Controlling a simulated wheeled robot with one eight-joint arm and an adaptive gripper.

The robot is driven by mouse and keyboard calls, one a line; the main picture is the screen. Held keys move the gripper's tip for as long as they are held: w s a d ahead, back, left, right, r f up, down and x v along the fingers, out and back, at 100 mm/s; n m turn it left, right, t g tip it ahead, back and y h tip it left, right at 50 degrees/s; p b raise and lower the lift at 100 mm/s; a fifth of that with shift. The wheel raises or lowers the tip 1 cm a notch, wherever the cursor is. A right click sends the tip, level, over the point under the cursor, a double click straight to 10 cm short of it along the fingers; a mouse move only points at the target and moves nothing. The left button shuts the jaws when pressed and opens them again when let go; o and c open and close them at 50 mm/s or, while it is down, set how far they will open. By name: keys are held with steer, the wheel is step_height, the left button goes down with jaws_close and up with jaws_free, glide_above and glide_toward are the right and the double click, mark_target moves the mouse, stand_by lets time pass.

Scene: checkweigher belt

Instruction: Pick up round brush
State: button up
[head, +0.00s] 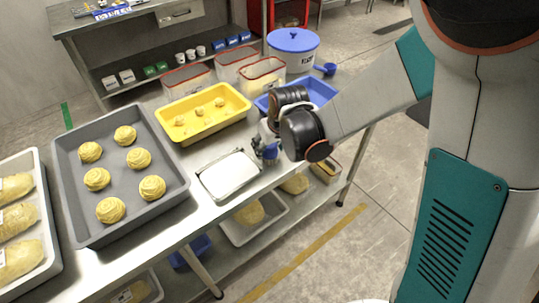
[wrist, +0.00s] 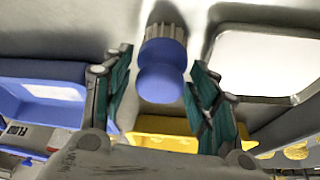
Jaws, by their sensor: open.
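The round brush (wrist: 162,82) has a blue rounded handle and a grey-brown bristle part at its far end in the wrist view. It sits between the two green-padded fingers of my gripper (wrist: 160,62), with a gap on both sides. In the head view a small blue part of the brush (head: 270,153) shows just under my gripper (head: 264,142), on the metal table right of the white tray. My gripper is open. My wrist hides much of the brush and fingers in the head view.
A white tray (head: 230,176) lies close by, left of the brush. A yellow tray (head: 159,115) with dough pieces and a blue bin (head: 327,91) stand behind. A grey tray (head: 123,184) of swirled buns is further left. The table's front edge is near.

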steer(key=shift+w+f, duration=0.15)
steer(key=shift+f, duration=0.2)
steer(key=c, duration=0.9)
steer(key=shift+c, duration=0.2)
steer(key=shift+r, duration=0.2)
step_height(320, 180, up, 20)
steer(key=p, duration=1.4)
steer(key=shift+f, duration=0.15)
steer(key=shift+o, duration=1.1)
